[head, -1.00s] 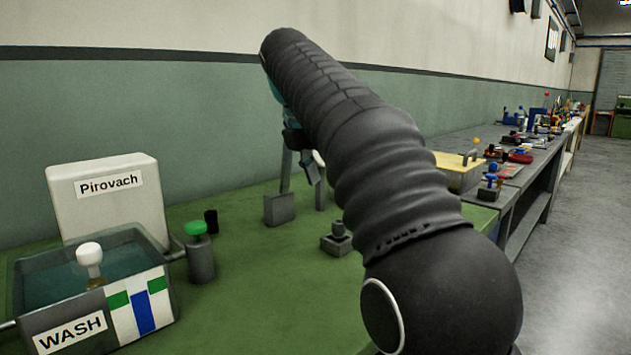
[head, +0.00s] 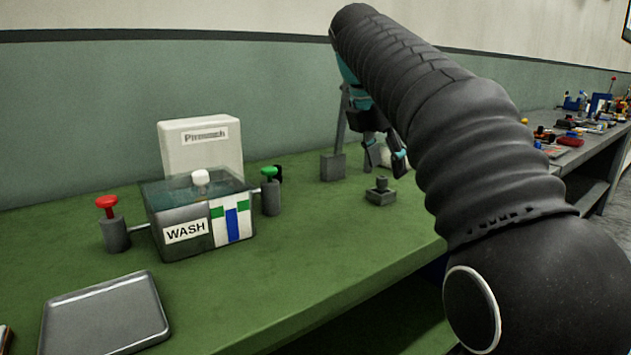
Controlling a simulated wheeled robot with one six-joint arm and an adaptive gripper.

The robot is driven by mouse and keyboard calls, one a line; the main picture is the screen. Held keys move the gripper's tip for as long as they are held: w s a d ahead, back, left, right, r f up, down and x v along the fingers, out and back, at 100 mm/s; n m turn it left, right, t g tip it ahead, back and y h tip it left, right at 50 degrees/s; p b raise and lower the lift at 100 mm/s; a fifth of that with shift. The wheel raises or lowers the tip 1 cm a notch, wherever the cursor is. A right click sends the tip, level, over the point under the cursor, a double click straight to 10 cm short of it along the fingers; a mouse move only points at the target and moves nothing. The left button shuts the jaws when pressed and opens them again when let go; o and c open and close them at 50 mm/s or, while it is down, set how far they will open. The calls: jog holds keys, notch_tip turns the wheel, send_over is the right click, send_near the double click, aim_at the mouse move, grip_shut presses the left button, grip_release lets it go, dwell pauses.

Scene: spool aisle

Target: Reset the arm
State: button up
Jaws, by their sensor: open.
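My arm crosses the right half of the head view, raised over the green bench (head: 290,285). My gripper (head: 385,160) hangs below the arm's far end, with its fingers apart and nothing seen between them. It is above or near a small grey block with a round knob (head: 381,191); I cannot tell the exact gap. The upper part of the gripper is partly hidden by the arm.
A wash tank (head: 183,233) stands on the bench before a white box (head: 200,146). A red-knobbed post (head: 108,222) and a green-knobbed post (head: 270,190) flank it. A grey tray (head: 106,316) lies front left. A cluttered bench (head: 585,150) is at far right.

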jog(key=s+d+f+m+t+y, duration=0.1)
jog(key=s+f+m, duration=1.1)
jog(key=s+f, duration=0.1)
jog(key=s+d+f+m+t+y, duration=0.1)
jog(key=s+d+f+m+y, duration=0.1)
jog(key=s+f+m, duration=1)
jog(key=shift+s+d+f+t, duration=0.25)
jog(key=shift+s+f+t, duration=0.25)
jog(key=shift+s, duration=0.4)
